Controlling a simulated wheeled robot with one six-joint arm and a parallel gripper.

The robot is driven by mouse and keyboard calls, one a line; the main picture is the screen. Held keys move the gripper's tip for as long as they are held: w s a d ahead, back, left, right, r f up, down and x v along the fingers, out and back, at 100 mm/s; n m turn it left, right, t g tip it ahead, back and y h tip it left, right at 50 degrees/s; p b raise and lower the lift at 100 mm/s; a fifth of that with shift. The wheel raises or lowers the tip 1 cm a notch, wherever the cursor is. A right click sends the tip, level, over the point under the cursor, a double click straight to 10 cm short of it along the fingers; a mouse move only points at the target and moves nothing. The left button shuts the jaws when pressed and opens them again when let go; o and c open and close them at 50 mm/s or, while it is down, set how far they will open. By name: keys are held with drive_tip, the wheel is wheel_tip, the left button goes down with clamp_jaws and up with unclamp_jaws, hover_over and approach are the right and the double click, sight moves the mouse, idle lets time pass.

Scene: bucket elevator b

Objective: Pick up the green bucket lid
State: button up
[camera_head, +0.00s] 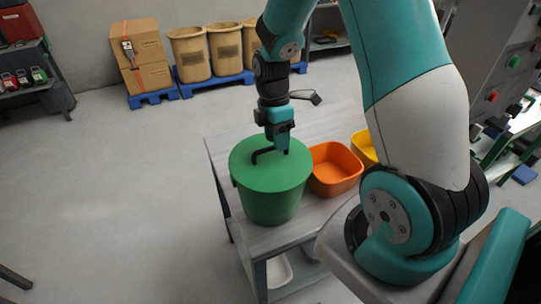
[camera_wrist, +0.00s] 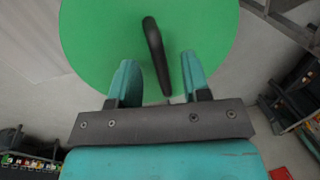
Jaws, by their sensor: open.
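The green bucket lid (camera_head: 268,171) sits on top of the green bucket (camera_head: 272,206), which stands upright on the table in the head view. The lid has a dark bar handle (camera_head: 261,155). In the wrist view the lid (camera_wrist: 95,40) fills the upper middle, and its dark handle (camera_wrist: 153,50) runs toward me. My gripper (camera_head: 278,146) is above the lid in the head view, right at the handle. In the wrist view my gripper (camera_wrist: 158,80) has its teal fingers apart, with the handle's near end between them. I cannot tell whether a finger touches the handle.
An orange bin (camera_head: 335,168) stands right beside the bucket on the grey table (camera_head: 221,152), and a yellow bin (camera_head: 364,147) is behind it to the right. Cartons (camera_head: 142,57) and beige barrels (camera_head: 190,54) stand on blue pallets by the wall. The floor at left is clear.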

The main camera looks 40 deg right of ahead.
sight(271, 155)
drive_tip(key=shift+s+f, duration=0.15)
drive_tip(key=shift+f, duration=0.55)
drive_tip(key=shift+s+f, duration=0.1)
drive_tip(key=shift+f, duration=0.6)
clamp_jaws()
